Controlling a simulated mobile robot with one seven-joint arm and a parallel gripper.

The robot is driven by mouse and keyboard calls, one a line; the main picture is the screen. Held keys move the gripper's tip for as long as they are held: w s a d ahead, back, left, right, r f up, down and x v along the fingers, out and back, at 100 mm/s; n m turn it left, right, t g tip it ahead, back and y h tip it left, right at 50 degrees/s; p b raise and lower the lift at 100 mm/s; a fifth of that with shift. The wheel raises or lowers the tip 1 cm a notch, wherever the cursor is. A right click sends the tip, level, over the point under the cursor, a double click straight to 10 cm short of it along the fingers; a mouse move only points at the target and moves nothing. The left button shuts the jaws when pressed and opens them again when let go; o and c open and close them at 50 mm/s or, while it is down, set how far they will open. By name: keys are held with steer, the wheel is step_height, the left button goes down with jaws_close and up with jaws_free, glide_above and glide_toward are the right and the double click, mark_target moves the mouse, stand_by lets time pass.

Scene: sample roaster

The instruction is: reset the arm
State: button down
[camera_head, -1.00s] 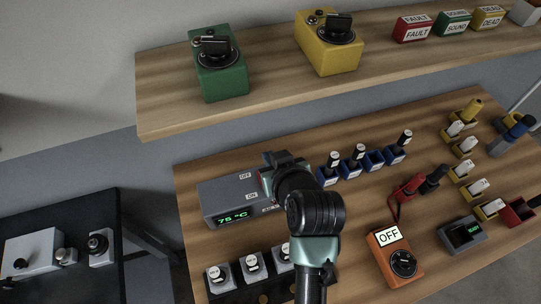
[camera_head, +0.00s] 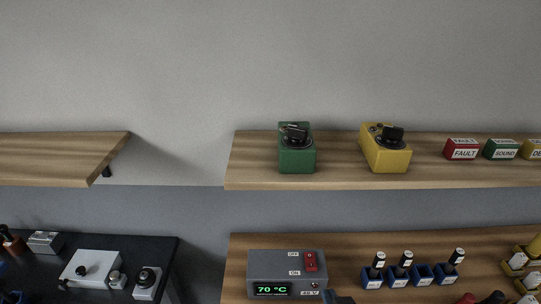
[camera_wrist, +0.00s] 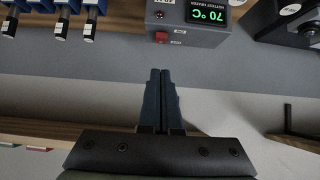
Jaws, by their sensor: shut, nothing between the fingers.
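My gripper (camera_wrist: 163,92) shows in the wrist view with its two dark fingers together and nothing between them. It is apart from the grey heater box. In the head view only a small dark part of my arm shows at the bottom edge, below the box. The grey heater box (camera_head: 272,271) stands on the wooden bench, with a green display reading 70 °C and a red switch beside OFF and ON labels. The box also shows in the wrist view (camera_wrist: 188,28), upside down, with its red switch.
A wooden shelf (camera_head: 340,183) above the bench bears a green box (camera_head: 297,157), a yellow box (camera_head: 386,153) and labelled blocks. Several blue holders (camera_head: 422,274) stand right of the heater. A dark table (camera_head: 165,244) with a white device (camera_head: 92,268) is at left.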

steer(key=w+a+r+t+h+b, duration=0.1)
steer(key=w+a+r+t, duration=0.2)
steer(key=r, duration=0.9)
steer(key=w+a+r+t+b, duration=0.1)
steer(key=w+r+t+b, duration=0.3)
steer(key=r, duration=0.9)
steer(key=s+a+r+t, duration=0.2)
steer(key=s+r+t, duration=0.1)
steer(key=r, duration=0.5)
steer(key=s+a+r+t, duration=0.3)
steer(key=s+r, duration=0.3)
steer(key=r, duration=0.2)
steer(key=s+a+r+t+y, duration=0.1)
steer(key=s+r+t, duration=0.3)
steer(key=r, duration=0.4)
steer(key=shift+s+a+r, duration=0.4)
steer(key=shift+s+a, duration=0.1)
steer(key=shift+a, duration=0.15)
